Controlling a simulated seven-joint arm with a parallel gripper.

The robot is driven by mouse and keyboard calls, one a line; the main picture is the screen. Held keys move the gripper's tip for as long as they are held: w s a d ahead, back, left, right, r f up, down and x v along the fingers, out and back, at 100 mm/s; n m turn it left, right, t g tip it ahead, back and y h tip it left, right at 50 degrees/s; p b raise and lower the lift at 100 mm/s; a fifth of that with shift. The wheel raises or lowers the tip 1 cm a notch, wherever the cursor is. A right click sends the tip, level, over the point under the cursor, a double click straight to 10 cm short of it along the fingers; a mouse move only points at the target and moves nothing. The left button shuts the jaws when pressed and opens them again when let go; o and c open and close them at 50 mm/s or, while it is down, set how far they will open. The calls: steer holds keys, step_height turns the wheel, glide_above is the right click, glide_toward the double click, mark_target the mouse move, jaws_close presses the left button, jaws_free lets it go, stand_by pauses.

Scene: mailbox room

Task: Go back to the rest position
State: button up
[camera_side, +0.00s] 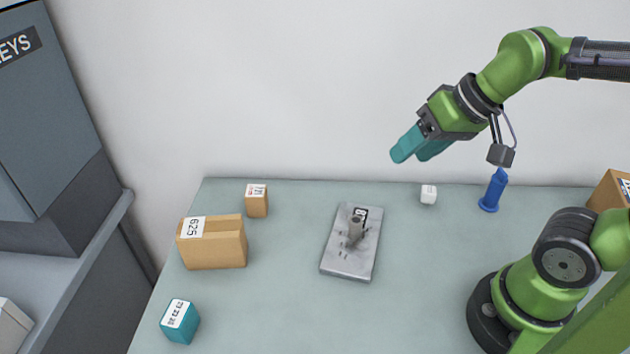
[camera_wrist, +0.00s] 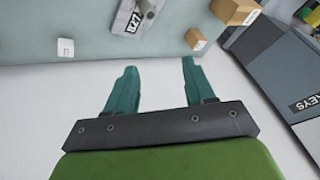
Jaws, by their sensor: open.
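My gripper (camera_side: 420,150) has teal fingers and hangs high above the back of the table, in front of the pale wall. In the wrist view my gripper (camera_wrist: 155,80) shows its two fingers spread wide with nothing between them. It is open and empty, and touches nothing that I can see.
The grey-green table (camera_side: 280,310) holds a metal plate (camera_side: 348,265) with a grey fixture, a cardboard box (camera_side: 215,248), a small box (camera_side: 257,204), a teal cube (camera_side: 180,322), a white cube (camera_side: 428,194) and a blue post (camera_side: 494,190). A KEYS cabinet (camera_side: 45,120) stands left.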

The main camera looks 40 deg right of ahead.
steer(key=shift+s+d+r+t, duration=0.1)
steer(key=shift+s+r+t, duration=0.2)
steer(key=shift+s+t, duration=0.3)
